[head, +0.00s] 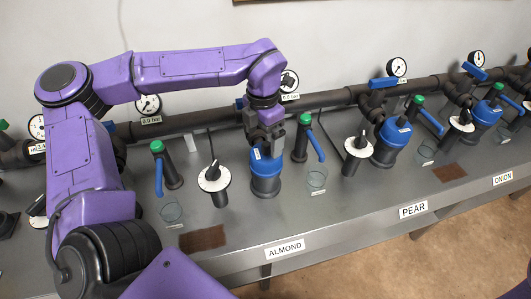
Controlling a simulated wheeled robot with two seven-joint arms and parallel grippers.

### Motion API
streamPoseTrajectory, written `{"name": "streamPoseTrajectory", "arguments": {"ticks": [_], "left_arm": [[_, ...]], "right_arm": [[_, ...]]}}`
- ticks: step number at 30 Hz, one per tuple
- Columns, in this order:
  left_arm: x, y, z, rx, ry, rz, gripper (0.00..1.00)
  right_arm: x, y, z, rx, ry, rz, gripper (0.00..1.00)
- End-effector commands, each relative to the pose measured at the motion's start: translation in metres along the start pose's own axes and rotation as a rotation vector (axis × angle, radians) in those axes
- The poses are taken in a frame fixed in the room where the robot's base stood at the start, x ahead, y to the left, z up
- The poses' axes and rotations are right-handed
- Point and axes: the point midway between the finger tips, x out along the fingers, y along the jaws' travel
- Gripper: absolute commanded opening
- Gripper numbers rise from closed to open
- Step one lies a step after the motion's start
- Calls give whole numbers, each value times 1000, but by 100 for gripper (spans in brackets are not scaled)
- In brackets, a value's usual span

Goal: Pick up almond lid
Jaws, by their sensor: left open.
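The almond lid is the blue cap (266,169) of the blue filter housing behind the ALMOND label (285,249), in the middle of the head view. My left gripper (267,147) points down right over this cap, and its dark fingers cover part of the cap's top. The left gripper is open. I cannot tell whether the fingers touch the cap or sit around it. My right gripper is not in view.
A white dial on a post (213,178) stands left of the housing. A green-topped valve with a blue handle (312,142) and a clear cup (317,178) stand close on its right. The dark pipe (330,97) with gauges runs behind. The front counter strip is mostly clear.

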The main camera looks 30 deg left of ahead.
Motion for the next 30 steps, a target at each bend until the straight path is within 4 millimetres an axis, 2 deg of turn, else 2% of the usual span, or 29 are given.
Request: {"name": "streamPoseTrajectory", "arguments": {"ticks": [4,7,14,15,17,18,19,20,21,30], "left_arm": [[28,2,2,2,10,-3,100],[43,1,3,2,8,-2,100],[48,2,3,1,4,-1,100],[48,2,3,1,4,-1,97],[48,2,3,1,4,-1,77],[48,2,3,1,4,-1,64],[48,2,3,1,4,-1,61],[48,2,3,1,4,-1,61],[48,2,3,1,4,-1,56],[42,2,3,2,4,0,56]], "right_arm": [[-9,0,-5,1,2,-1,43],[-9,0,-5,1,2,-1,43],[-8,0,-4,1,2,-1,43],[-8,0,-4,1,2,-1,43],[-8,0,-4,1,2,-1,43],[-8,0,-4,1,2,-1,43],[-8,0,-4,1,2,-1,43],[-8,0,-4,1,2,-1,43],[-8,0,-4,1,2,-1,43],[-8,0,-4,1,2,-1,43]]}}
